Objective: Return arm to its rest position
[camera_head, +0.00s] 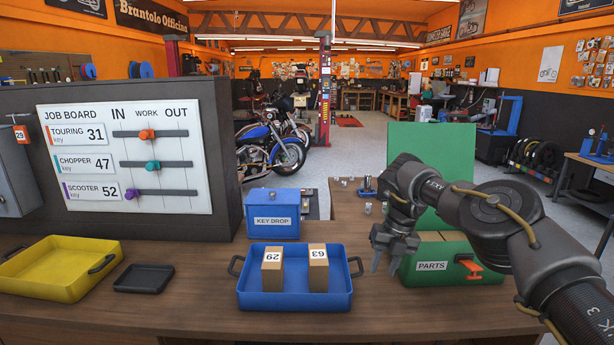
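My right arm (500,225) comes in from the right and reaches over the green PARTS box (430,268). My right gripper (385,268) points down just left of that box and right of the blue tray (295,299). Its fingers are apart, with nothing seen between them. Whether it touches the box cannot be told. My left arm and gripper are not in view.
The blue tray holds cartons 29 (272,271) and 63 (318,270). Behind it stands the KEY DROP box (272,214). A yellow tray (50,277), a small black tray (144,279) and the job board (128,155) are left. The front counter is clear.

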